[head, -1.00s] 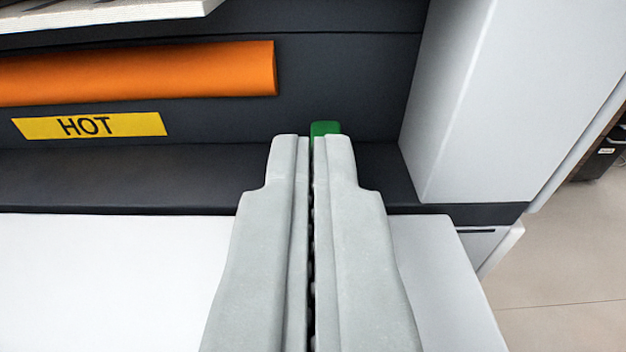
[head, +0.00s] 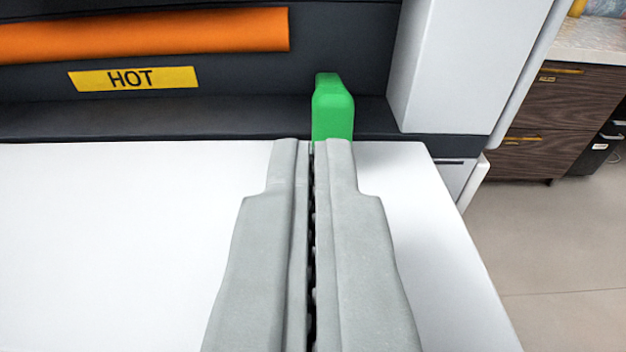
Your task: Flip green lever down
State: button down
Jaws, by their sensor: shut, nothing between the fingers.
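The green lever (head: 333,108) stands out from the dark recess of the machine, right of the yellow label. Its lower end is hidden behind my fingertips. My gripper (head: 312,142) is shut with nothing between its fingers. Its tips lie just below the visible part of the lever in the picture, slightly to its left. I cannot tell whether they touch it.
An orange roller (head: 150,34) and a yellow HOT label (head: 134,78) are at the upper left. A white housing wall (head: 455,65) rises right of the lever. A white surface (head: 120,220) lies below. Wooden drawers (head: 555,115) and open floor are at the right.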

jog(key=s+r, duration=0.2)
jog(key=s, duration=0.9)
jog(key=shift+s+a, duration=0.3)
jog(key=shift+a, duration=0.05)
